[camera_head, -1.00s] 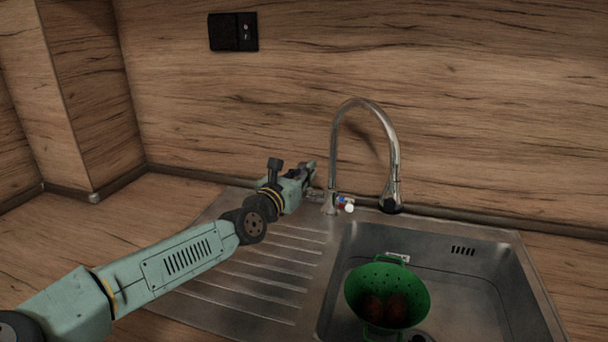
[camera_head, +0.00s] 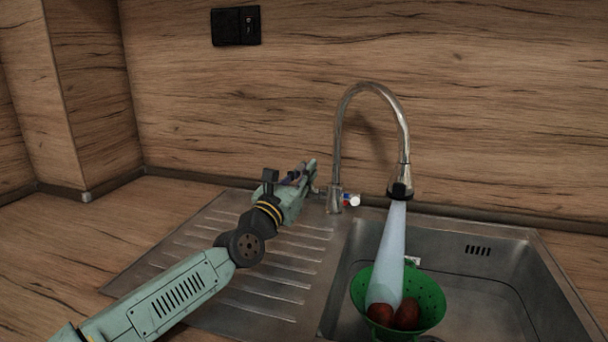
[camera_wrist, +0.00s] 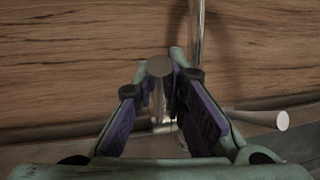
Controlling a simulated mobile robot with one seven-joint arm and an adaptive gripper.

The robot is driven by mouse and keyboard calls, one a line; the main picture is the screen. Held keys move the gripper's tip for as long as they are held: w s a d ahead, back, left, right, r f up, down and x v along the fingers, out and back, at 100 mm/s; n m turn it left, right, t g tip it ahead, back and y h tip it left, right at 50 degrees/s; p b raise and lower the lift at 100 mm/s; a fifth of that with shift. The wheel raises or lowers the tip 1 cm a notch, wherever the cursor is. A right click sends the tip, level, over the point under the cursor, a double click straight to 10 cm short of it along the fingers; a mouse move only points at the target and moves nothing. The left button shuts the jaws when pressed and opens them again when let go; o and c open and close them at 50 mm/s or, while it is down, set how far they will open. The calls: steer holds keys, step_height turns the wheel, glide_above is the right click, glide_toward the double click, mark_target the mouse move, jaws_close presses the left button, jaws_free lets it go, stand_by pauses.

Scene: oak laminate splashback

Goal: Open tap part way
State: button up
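The chrome tap (camera_head: 373,88) has a tall curved spout, and a wide stream of water (camera_head: 391,255) falls from it. My gripper (camera_head: 312,177) is at the left of the tap's base (camera_head: 334,200). In the wrist view, the tap handle (camera_wrist: 160,67), a metal rod with a round end, fills the gap between the fingertips of my gripper (camera_wrist: 160,78). The fingers look closed against it, though contact on both sides is partly hidden. A short stub (camera_head: 352,200) with red and blue marks sticks out at the base; its pale end shows in the wrist view (camera_wrist: 282,121).
A green colander (camera_head: 431,300) with reddish-brown round items (camera_head: 406,314) sits in the steel sink basin (camera_head: 495,290), under the stream. The ribbed drainboard (camera_head: 215,235) is bare. A wooden splashback (camera_head: 480,110) stands close behind the tap. A black socket (camera_head: 236,26) is on it.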

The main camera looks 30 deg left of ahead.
steer(key=o, duration=0.5)
steer(key=shift+c, duration=0.2)
step_height(320, 180, up, 10)
stand_by(0.4)
steer(key=shift+c, duration=0.2)
